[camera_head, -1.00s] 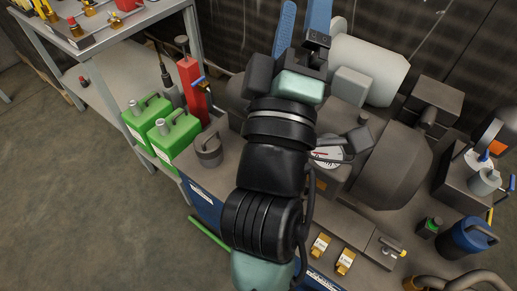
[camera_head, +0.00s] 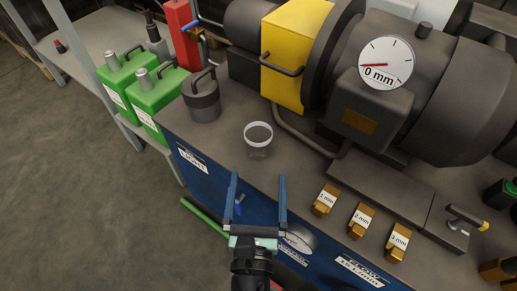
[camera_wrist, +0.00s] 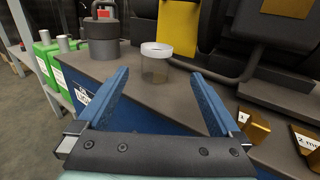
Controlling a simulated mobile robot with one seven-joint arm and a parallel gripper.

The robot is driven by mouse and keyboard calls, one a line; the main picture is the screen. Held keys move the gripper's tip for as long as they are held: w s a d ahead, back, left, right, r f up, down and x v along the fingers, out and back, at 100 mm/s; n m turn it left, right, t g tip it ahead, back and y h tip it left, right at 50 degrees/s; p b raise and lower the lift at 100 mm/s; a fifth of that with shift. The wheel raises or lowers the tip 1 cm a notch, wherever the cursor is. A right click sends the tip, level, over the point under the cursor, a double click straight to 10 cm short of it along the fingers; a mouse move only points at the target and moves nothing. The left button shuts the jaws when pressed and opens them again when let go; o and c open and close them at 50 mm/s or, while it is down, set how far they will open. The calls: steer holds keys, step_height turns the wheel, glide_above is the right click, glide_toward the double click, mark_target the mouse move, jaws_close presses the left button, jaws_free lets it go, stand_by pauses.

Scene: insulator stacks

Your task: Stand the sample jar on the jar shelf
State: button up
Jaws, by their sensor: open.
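The sample jar (camera_head: 258,141) is a small clear jar with a white rim or lid. It stands upright on the grey bench top near its front edge, and also shows in the wrist view (camera_wrist: 155,69). My gripper (camera_head: 258,180) is open and empty, its two blue fingers spread apart and pointing towards the jar. The jar is beyond the fingertips and, in the wrist view, lines up with the gap between them. A grey metal shelf (camera_head: 84,44) stands at the left; I cannot tell whether it is the jar shelf.
A dark lidded pot (camera_head: 202,100) stands left of the jar. Green canisters (camera_head: 160,102) are further left. A machine with a yellow block (camera_head: 285,62) and a dial (camera_head: 386,63) is behind. Several brass blocks (camera_head: 362,220) lie to the right along the front edge.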

mark_target(258, 147)
steer(key=w+p, duration=0.1)
steer(key=w, duration=0.6)
steer(key=shift+d+r, duration=0.1)
steer(key=shift+d, duration=0.05)
steer(key=shift+w+f+b, duration=0.15)
steer(key=shift+w+b, duration=0.15)
steer(key=shift+w, duration=1.1)
steer(key=shift+w+f+b, duration=0.1)
steer(key=shift+w+b, duration=0.2)
steer(key=shift+w, duration=1.05)
steer(key=c, duration=1.5)
steer(key=shift+r, duration=0.1)
